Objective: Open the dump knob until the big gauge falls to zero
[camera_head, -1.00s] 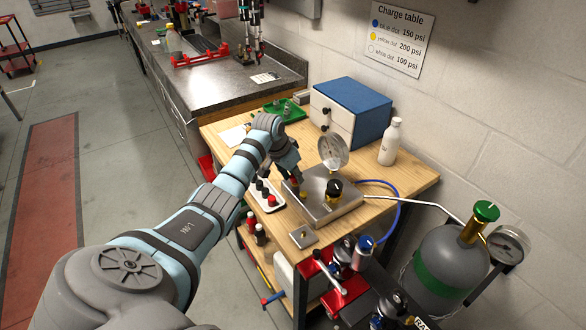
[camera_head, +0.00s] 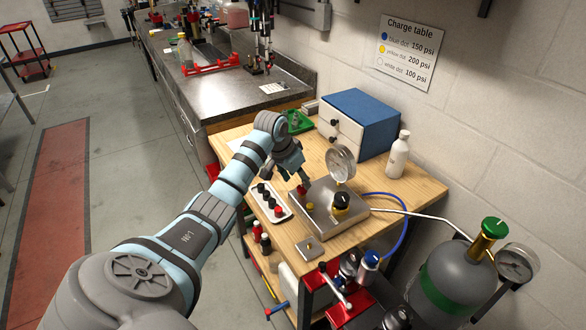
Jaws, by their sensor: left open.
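A metal box (camera_head: 328,222) sits on the wooden bench, with the big round gauge (camera_head: 341,164) standing at its back. The gauge's needle is too small to read. On the box are a black knob on a yellow base (camera_head: 341,202), a small brass-coloured part (camera_head: 310,207) and a small red knob (camera_head: 301,190) at the back left corner. No label shows which is the dump knob. My left gripper (camera_head: 301,180) is open, fingers pointing down right over the red knob. I cannot tell whether they touch it. My right gripper is out of view.
A white tray of dark and red knobs (camera_head: 270,203) lies left of the box. A blue-and-white drawer cabinet (camera_head: 362,122) and white bottle (camera_head: 399,155) stand behind. A grey-green gas cylinder (camera_head: 455,280) stands at front right, and a blue hose (camera_head: 404,228) curves off the bench.

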